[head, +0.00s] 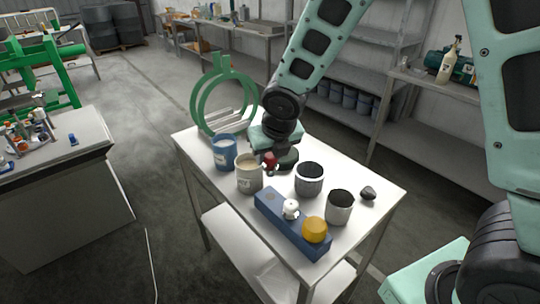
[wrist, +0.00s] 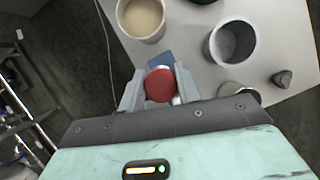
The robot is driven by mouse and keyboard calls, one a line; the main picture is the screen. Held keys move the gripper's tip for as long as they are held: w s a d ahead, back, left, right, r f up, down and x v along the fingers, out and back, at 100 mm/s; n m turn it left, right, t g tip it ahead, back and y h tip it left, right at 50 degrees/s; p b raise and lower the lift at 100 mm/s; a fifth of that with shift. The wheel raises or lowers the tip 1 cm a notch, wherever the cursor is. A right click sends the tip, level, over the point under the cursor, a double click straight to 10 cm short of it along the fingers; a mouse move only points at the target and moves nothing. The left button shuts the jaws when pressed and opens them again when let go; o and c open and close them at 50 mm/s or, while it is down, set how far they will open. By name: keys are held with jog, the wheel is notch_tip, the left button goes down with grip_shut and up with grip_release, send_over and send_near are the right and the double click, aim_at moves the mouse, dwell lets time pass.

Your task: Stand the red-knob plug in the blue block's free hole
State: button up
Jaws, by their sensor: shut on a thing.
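The red-knob plug (head: 270,158) is between the fingers of my gripper (head: 268,168), above the table behind the beige cup. In the wrist view its round red knob (wrist: 159,86) fills the gap between the two fingers (wrist: 159,92), which are shut on it. Its lower part is hidden. The blue block (head: 265,207) lies on the table in front of my gripper, apart from it. A dark free hole (head: 271,196) shows near its left end. A white-knob plug (head: 291,208) stands in its middle and a yellow knob (head: 315,229) at its right end.
A blue mug (head: 223,153) and a beige cup (head: 249,174) stand left of the block's far side. A dark stone (head: 368,192) and a green ring stand (head: 200,104) are also on the table (head: 377,222).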

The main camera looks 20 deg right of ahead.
aim_at(271, 166)
jog(key=shift+f+b, duration=2.05)
jog(key=shift+f, duration=0.65)
jog(key=shift+f+b, duration=2.05)
jog(key=shift+f, duration=0.5)
jog(key=o, duration=1.2)
jog(key=shift+c, duration=0.2)
jog(key=p+v, duration=0.8)
jog(key=v, duration=0.9)
jog(key=shift+r, duration=0.25)
jog(key=shift+s, duration=0.15)
